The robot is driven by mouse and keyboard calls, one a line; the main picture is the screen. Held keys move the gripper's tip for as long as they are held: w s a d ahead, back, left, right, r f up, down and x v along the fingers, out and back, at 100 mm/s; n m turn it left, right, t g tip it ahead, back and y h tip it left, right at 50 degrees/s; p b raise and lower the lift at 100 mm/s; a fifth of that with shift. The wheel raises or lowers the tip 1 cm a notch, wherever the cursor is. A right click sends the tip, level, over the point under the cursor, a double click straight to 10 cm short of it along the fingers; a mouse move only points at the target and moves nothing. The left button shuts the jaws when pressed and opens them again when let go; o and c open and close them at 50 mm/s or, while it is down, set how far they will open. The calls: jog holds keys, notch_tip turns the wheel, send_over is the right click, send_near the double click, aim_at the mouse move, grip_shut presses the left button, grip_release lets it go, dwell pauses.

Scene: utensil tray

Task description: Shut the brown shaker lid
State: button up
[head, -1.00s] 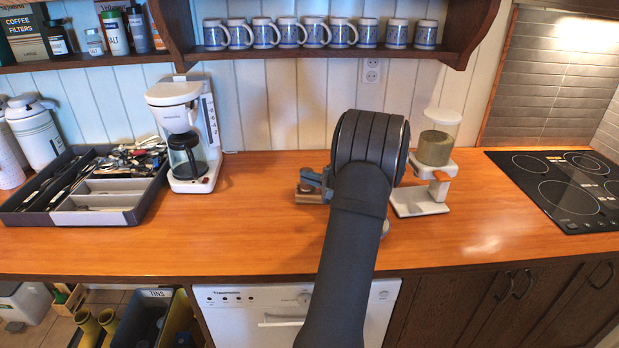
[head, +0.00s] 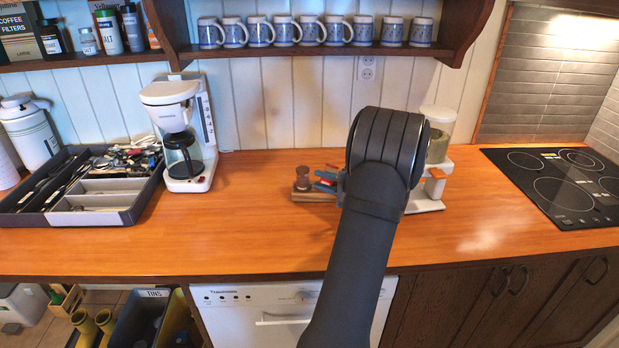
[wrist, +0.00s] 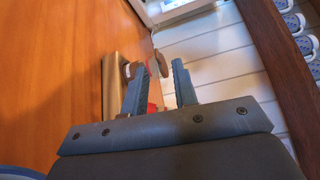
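The brown shaker (head: 302,183) stands on a small wooden holder (head: 312,196) in the middle of the counter. In the wrist view the brown shaker (wrist: 136,68) is partly hidden by a finger, and its brown round lid (wrist: 163,62) appears raised on edge beside the body. The lid's exact angle is hard to tell. My gripper (head: 318,181) is just right of the shaker, and its fingers are apart with nothing seen held in the wrist view (wrist: 160,78). A red item (wrist: 151,108) shows between and behind the fingers, mostly hidden.
A white coffee maker (head: 180,130) and a utensil tray (head: 120,216) stand to the left. A white appliance with a clear container (head: 438,125) stands close behind my arm on the right. A black cooktop (head: 560,190) is far right. The front counter is clear.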

aim_at(302, 171)
jog(key=v, duration=1.1)
jog(key=shift+d, duration=0.15)
jog(key=shift+s, duration=0.1)
jog(key=x, duration=1.7)
jog(key=shift+a, duration=0.2)
jog(key=shift+d, duration=0.1)
jog(key=f+v, duration=0.1)
jog(key=v, duration=1.6)
jog(key=w+a+m, duration=0.1)
jog(key=w+a, duration=0.9)
jog(key=a, duration=0.4)
jog(key=shift+r, duration=0.4)
